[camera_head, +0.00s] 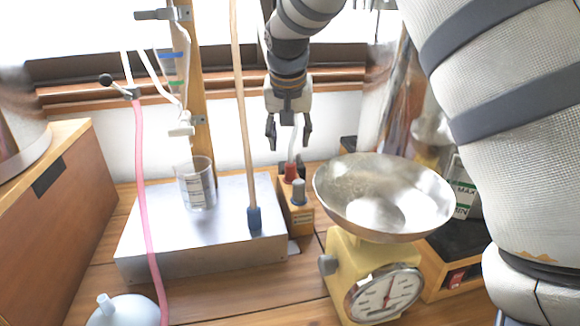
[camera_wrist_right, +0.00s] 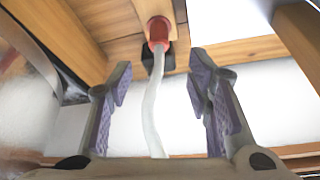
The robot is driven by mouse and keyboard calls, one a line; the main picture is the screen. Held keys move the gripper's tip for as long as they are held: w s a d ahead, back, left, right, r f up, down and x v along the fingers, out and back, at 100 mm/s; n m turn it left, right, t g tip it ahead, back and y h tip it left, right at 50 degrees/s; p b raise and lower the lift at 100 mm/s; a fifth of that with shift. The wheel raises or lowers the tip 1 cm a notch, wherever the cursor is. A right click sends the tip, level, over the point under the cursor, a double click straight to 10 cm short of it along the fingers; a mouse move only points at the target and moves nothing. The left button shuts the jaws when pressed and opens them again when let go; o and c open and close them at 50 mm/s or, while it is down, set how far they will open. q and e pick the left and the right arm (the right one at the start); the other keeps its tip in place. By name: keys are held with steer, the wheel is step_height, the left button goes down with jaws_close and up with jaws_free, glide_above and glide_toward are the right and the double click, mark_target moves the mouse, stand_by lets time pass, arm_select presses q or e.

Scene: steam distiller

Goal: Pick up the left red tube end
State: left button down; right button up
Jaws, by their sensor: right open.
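A red tube end (camera_head: 290,171) sits upright on a small wooden block (camera_head: 297,217) behind the metal plate. It shows in the wrist view as a red collar (camera_wrist_right: 158,29) with a pale flexible tube (camera_wrist_right: 152,115) running from it. My right gripper (camera_head: 289,140) is open above it, fingers pointing down. In the wrist view the pale tube passes between the spread fingers (camera_wrist_right: 160,80); I cannot tell whether either touches it. A longer pink-red tube (camera_head: 143,190) hangs on the left, its upper end at a black-knobbed fitting (camera_head: 122,88). My left gripper is out of view.
A yellow scale (camera_head: 345,265) with a wide metal bowl (camera_head: 350,180) stands close to the right of the block. A wooden rod (camera_head: 241,100) rises to its left. A beaker (camera_head: 196,183) is over the metal plate (camera_head: 180,250). A wooden box (camera_head: 70,210) stands at left.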

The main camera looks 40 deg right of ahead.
mark_target(290, 164)
steer(key=x, duration=0.6)
steer(key=b+x, duration=0.1)
steer(key=x, duration=0.2)
steer(key=shift+s+a+f, duration=0.1)
steer(key=shift+s+f, duration=0.15)
steer(key=shift+f, duration=0.25)
steer(key=shift+r, duration=0.15)
jaws_close()
